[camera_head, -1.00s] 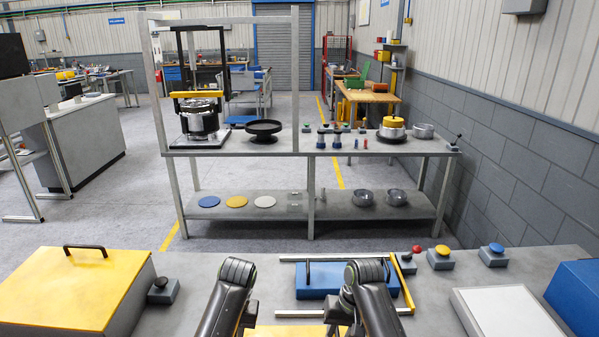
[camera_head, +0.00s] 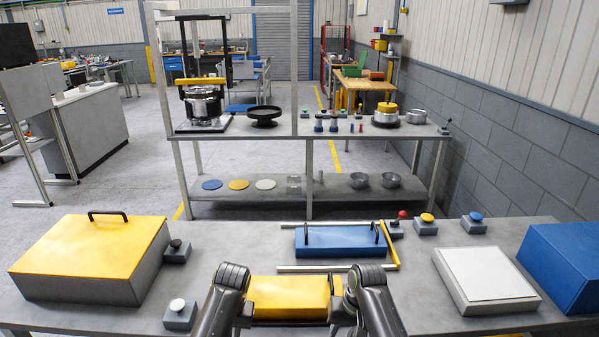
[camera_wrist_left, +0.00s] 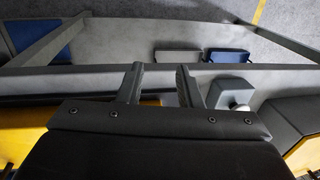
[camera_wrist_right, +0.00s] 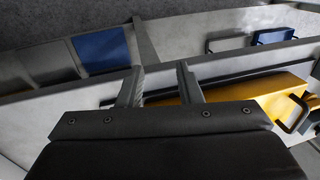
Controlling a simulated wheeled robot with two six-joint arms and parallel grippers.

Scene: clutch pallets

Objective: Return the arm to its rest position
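My left arm (camera_head: 222,300) and right arm (camera_head: 372,300) come in at the bottom of the head view, bent and side by side at the near edge of the grey table. Both gripper tips are hidden there. In the left wrist view my left gripper (camera_wrist_left: 159,82) has its two fingers apart with nothing between them. In the right wrist view my right gripper (camera_wrist_right: 158,82) also has its fingers apart and empty.
The near table (camera_head: 225,240) bears a yellow lidded box (camera_head: 95,250), a yellow block (camera_head: 290,297), a blue handled block (camera_head: 338,241), a white-topped box (camera_head: 485,275) and several push buttons. A loaded shelf rack (camera_head: 270,142) stands beyond.

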